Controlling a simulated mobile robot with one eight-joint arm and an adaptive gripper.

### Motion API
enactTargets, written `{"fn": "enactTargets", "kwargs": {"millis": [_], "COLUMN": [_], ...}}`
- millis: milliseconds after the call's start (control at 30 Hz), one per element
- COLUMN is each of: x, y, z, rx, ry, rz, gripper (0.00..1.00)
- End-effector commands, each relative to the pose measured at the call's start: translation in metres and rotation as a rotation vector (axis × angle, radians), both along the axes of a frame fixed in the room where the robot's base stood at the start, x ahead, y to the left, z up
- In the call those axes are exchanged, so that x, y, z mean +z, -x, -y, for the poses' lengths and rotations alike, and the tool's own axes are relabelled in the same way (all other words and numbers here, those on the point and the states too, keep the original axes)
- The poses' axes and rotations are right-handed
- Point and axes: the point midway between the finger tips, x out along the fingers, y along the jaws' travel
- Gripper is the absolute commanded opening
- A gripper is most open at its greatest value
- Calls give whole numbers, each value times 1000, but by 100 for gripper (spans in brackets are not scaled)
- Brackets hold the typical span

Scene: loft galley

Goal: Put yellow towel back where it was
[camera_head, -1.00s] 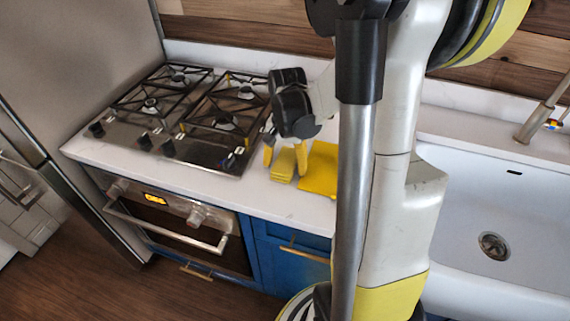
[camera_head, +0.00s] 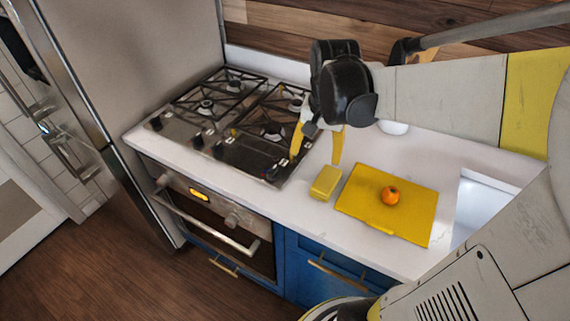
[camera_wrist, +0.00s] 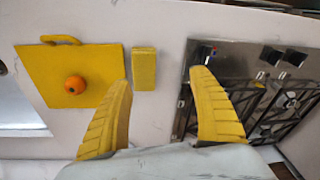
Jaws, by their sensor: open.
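The yellow towel (camera_head: 326,182) is a small folded block lying on the white counter, between the stove and a yellow board. It also shows in the wrist view (camera_wrist: 144,69), ahead of and between my fingers. My gripper (camera_head: 318,148) is open and empty, with its yellow fingers above the counter just behind the towel and beside the stove. In the wrist view my gripper (camera_wrist: 165,105) has its two fingers wide apart, and nothing is between the tips. The towel lies apart from the fingers.
A yellow board (camera_head: 372,215) with an orange fruit (camera_head: 390,195) on it lies right of the towel. A gas stove (camera_head: 232,115) is at left, over an oven with a handle. A white sink (camera_head: 480,205) is at right. A white bowl-like item (camera_head: 393,127) is partly hidden behind my arm.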

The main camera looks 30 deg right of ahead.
Motion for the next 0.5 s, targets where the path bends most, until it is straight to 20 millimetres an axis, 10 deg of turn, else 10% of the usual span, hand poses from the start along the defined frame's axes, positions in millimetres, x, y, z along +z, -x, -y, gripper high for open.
{"fn": "enactTargets", "kwargs": {"millis": [200, 500], "x": [27, 33], "y": [26, 52], "z": [-86, -143], "rx": [409, 737], "ry": [129, 250], "rz": [219, 417], "gripper": [71, 71]}}
